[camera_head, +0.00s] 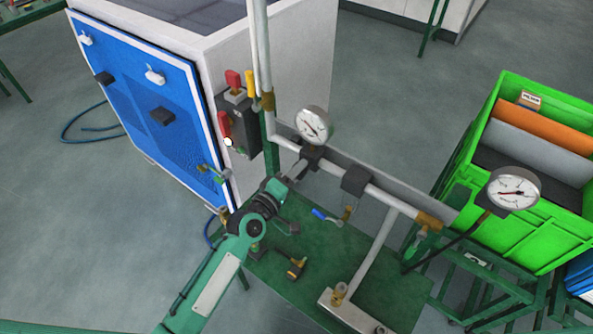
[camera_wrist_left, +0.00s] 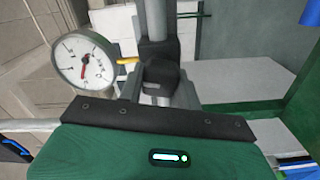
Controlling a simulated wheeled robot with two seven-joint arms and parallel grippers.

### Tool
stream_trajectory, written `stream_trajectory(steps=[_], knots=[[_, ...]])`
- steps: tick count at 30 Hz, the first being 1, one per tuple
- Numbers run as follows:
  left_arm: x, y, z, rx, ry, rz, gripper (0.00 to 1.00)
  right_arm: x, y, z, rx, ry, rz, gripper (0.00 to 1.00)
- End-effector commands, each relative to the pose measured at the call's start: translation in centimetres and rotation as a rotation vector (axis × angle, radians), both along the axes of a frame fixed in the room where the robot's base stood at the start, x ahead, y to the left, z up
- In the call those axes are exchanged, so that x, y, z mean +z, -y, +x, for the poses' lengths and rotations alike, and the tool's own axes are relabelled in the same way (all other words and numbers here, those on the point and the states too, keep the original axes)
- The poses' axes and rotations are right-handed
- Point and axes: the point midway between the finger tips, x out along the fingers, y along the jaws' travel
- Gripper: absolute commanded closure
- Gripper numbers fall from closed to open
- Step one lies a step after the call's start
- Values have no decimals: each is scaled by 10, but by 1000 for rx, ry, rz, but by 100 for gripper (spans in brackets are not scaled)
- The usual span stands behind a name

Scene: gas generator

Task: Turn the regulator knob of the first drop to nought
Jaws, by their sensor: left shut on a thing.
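My left gripper (camera_head: 297,171) reaches up from below to the pipe. It is shut on the black regulator knob (camera_head: 312,153) just under the first round white gauge (camera_head: 313,125). In the left wrist view the dark knob (camera_wrist_left: 160,75) sits between the two grey fingers, with a small yellow pointer (camera_wrist_left: 127,60) at its left. The gauge (camera_wrist_left: 85,60) stands left of it, its red needle pointing roughly down in that picture; I cannot read the value. The fingers partly hide the knob in the head view. My right gripper is not in view.
A second black block (camera_head: 355,181) sits further along the pipe, and another gauge (camera_head: 513,188) stands at the right. A blue-handled valve (camera_head: 322,215) hangs below the pipe. The blue and white cabinet (camera_head: 150,95) is at the left, a green crate (camera_head: 545,235) at the right.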

Motion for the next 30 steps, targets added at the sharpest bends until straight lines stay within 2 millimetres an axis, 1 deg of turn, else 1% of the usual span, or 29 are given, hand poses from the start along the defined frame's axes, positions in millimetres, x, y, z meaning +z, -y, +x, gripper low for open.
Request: stream_trajectory(steps=[6, 12, 19, 30], knots=[[0, 0, 0, 0, -87, -118, 88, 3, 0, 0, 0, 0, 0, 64], [-1, 0, 0, -1, -137, -186, 88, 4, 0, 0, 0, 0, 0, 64], [-1, 0, 0, -1, -161, -220, 88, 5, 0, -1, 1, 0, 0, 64], [-1, 0, 0, 0, -165, -226, 88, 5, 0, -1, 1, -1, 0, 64]])
